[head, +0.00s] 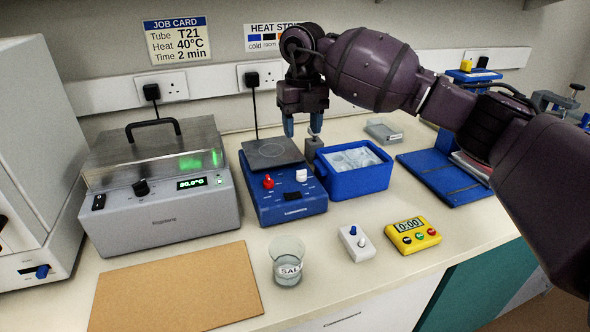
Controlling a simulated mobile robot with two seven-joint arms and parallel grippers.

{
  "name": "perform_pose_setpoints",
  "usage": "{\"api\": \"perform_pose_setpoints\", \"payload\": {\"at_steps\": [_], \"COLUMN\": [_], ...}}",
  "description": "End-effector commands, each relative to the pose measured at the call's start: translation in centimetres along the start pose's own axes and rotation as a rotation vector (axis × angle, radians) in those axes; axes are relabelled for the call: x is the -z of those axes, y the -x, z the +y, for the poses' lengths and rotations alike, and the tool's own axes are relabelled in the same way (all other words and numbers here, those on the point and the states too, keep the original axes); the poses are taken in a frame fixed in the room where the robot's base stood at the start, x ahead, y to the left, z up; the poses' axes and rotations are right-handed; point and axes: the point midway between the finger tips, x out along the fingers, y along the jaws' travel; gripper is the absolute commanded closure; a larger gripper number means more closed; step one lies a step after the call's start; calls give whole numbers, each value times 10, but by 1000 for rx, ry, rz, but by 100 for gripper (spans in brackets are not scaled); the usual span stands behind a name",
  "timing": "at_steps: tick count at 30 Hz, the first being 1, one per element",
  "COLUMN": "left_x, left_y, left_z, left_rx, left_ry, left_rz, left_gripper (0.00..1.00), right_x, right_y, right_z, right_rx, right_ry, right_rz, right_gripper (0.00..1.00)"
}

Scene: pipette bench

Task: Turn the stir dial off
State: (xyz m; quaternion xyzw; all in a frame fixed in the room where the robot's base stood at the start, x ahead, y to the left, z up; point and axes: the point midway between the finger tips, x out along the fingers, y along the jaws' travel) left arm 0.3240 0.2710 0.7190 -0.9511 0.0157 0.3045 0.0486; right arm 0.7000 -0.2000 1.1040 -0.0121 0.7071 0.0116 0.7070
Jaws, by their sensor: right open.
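The blue stirrer hot plate (290,208) stands on the bench with a dark square top plate (271,152). Its sloped front carries a red knob (268,182) at left and a white knob (301,175) at right. I cannot read their labels, so I cannot tell which is the stir dial. My right gripper (302,125) is open and points down, above and behind the right side of the hot plate. It is apart from both knobs, and I see nothing held between its fingers. My left gripper is not in view.
A blue ice box (352,184) stands close right of the hot plate, a grey heater unit (160,218) to its left. In front are a beaker (288,268), a white switch box (357,246) and a yellow timer (412,236). A brown board (175,293) lies front left.

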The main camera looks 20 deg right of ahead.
Motion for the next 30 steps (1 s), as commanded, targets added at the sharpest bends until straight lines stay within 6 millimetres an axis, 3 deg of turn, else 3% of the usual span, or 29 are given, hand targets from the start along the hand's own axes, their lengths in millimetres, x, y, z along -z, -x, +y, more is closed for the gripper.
{"api": "perform_pose_setpoints", "payload": {"at_steps": [8, 21, 30], "left_x": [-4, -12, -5], "left_y": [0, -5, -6], "left_z": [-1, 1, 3], "left_rx": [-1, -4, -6], "left_ry": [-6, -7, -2], "left_rz": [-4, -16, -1], "left_gripper": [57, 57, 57], "right_x": [0, 0, 0], "right_y": [-24, -96, -111], "right_z": [0, 0, 0], "right_rx": [-1, -1, -1], "right_ry": [1, 1, 1], "right_rz": [5, 5, 2], "right_gripper": [48, 48, 48]}}
